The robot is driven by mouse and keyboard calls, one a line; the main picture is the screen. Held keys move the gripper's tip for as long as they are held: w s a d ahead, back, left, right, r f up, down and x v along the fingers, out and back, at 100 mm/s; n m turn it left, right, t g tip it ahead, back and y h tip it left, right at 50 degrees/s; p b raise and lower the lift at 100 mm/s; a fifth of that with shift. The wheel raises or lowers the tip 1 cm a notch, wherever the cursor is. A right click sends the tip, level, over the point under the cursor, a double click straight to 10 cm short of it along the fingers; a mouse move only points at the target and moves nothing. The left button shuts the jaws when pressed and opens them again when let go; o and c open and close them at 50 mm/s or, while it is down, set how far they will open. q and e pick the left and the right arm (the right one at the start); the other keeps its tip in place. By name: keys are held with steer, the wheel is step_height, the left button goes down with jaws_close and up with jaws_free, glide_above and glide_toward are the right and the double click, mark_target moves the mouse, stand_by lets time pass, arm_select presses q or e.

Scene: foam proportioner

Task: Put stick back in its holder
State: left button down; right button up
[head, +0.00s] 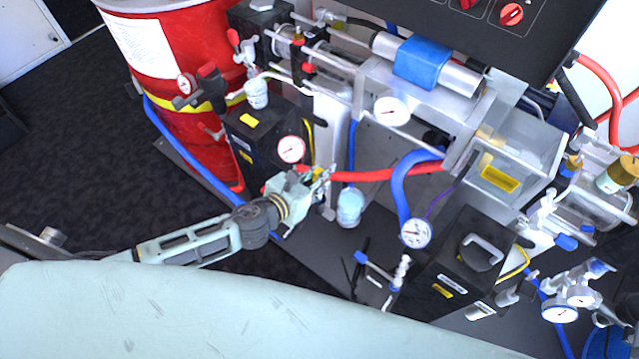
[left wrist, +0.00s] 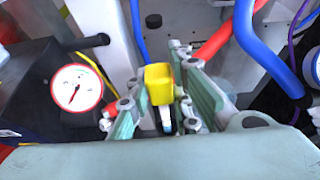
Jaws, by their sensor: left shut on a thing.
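My left gripper (head: 322,182) reaches in from the left in the head view, in front of the silver pump frame and beside the left black box. In the left wrist view its two pale green fingers (left wrist: 160,98) are shut on a small stick (left wrist: 160,84) with a yellow block-shaped top and a thin white and blue lower part. The stick looks roughly upright in that view. In the head view the stick is mostly hidden by the fingers. I cannot tell which part is its holder. My right gripper is not in view.
A red-and-white pressure gauge (head: 291,149) is close to the gripper, also in the left wrist view (left wrist: 76,87). A red hose (head: 385,174) and a thick blue hose (head: 400,190) run just right of it. A red drum (head: 190,60) stands behind. Dark floor lies left.

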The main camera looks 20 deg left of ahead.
arm_select(q)
step_height(320, 180, down, 3)
steer(key=shift+r+b, duration=0.1)
steer(key=shift+b, duration=0.35)
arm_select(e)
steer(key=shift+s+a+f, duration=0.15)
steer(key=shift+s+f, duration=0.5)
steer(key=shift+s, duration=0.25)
arm_select(q)
steer(key=shift+f, duration=0.45)
steer(key=c, duration=1.6)
jaws_free()
steer(key=shift+r, duration=0.1)
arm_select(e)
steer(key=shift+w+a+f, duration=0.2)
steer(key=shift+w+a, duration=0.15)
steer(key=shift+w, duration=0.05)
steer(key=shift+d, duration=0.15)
